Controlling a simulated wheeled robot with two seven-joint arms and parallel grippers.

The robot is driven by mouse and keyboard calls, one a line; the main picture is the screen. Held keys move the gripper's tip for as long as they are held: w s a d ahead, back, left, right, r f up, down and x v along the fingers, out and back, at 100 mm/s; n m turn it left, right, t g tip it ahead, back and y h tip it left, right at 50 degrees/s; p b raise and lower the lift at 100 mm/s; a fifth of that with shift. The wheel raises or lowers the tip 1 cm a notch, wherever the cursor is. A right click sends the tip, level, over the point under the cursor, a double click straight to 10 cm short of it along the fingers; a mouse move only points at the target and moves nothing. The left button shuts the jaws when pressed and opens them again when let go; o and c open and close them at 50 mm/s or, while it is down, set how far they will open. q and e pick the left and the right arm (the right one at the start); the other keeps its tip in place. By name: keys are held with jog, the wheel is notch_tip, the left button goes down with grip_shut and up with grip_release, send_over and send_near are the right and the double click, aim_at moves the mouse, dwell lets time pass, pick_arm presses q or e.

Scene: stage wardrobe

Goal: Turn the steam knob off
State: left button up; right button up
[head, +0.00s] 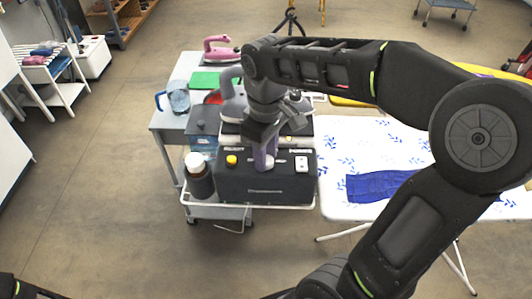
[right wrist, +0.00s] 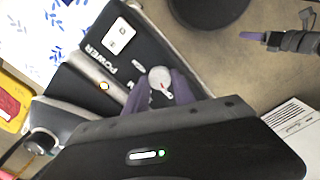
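The steam knob (right wrist: 160,78) is a small pale round knob with a red mark, on the front panel of the black steam station (head: 232,188). My right gripper (head: 265,160) reaches down to this panel and hides the knob in the head view. In the right wrist view its purple fingers (right wrist: 160,90) lie close on both sides of the knob and look shut on it. What seems to be my left gripper (right wrist: 262,37) shows at the upper right of the right wrist view, over the floor. Its opening is unclear.
A white power switch (head: 301,163) and a yellow button (head: 232,160) flank the knob. A dark bottle (head: 199,183) stands left of the station. The ironing board (head: 340,140) with blue cloth (head: 380,186) is to the right. Floor at the left is clear.

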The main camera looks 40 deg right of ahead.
jog(key=o, duration=0.5)
jog(key=shift+c, duration=0.2)
jog(key=shift+r, duration=0.15)
jog(key=shift+r, duration=0.25)
notch_tip(320, 180, up, 7)
jog(key=shift+r+p, duration=0.1)
jog(key=shift+p, duration=0.4)
